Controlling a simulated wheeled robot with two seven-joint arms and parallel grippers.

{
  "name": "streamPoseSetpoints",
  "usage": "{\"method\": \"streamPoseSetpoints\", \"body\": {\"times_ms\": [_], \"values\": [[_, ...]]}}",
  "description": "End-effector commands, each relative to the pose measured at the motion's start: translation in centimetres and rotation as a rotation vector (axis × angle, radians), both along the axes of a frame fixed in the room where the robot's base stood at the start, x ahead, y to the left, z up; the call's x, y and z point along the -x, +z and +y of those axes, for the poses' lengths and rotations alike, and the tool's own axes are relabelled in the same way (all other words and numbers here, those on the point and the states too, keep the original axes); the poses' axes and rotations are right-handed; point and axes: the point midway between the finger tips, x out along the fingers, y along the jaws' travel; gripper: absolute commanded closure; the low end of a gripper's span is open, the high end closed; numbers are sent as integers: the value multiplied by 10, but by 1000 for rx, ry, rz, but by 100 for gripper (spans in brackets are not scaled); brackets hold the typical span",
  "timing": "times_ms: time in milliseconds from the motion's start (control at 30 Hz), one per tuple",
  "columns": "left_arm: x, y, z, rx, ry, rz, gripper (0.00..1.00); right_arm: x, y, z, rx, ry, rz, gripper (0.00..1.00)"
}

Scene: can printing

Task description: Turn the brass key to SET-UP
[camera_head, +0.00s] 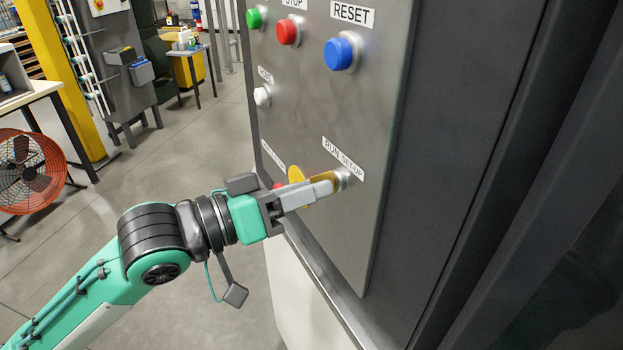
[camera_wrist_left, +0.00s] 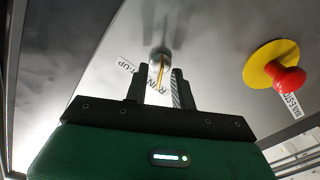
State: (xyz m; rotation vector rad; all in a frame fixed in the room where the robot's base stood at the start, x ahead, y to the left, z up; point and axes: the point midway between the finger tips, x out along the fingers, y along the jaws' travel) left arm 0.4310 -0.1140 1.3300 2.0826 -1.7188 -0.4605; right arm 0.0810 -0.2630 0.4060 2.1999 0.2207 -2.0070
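The brass key (camera_head: 321,178) sits in a round metal lock on the grey control panel, under the RUN SET-UP label (camera_head: 343,158). In the left wrist view the key (camera_wrist_left: 162,70) shows as a thin yellow edge between my fingers. My left gripper (camera_head: 318,189) reaches in from the left with its fingertips at the key. In the left wrist view the gripper (camera_wrist_left: 161,88) has a finger on each side of the key, with a visible gap, so it looks open around it. Fingers partly hide the key in the head view. My right gripper is not in view.
A red emergency-stop button on a yellow disc (camera_wrist_left: 280,72) is beside the key; my gripper partly hides it in the head view. Above are white (camera_head: 262,96), green (camera_head: 254,18), red (camera_head: 288,32) and blue (camera_head: 340,53) buttons. A fan (camera_head: 28,172) stands far left.

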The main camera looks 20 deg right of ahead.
Motion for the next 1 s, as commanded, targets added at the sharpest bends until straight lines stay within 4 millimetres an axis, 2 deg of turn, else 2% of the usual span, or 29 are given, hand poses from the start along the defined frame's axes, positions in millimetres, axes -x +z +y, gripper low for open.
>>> {"method": "streamPoseSetpoints", "body": {"times_ms": [133, 433, 567, 1000], "values": [[-1, 0, -8, -1, -1, 0, 75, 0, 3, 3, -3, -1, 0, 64], [-2, -1, -9, 0, 1, 0, 75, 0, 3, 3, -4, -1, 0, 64], [-2, -1, -9, 0, 1, 0, 100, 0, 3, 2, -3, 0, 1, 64], [-2, -1, -9, -9, 1, -43, 100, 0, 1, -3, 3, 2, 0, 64]]}}
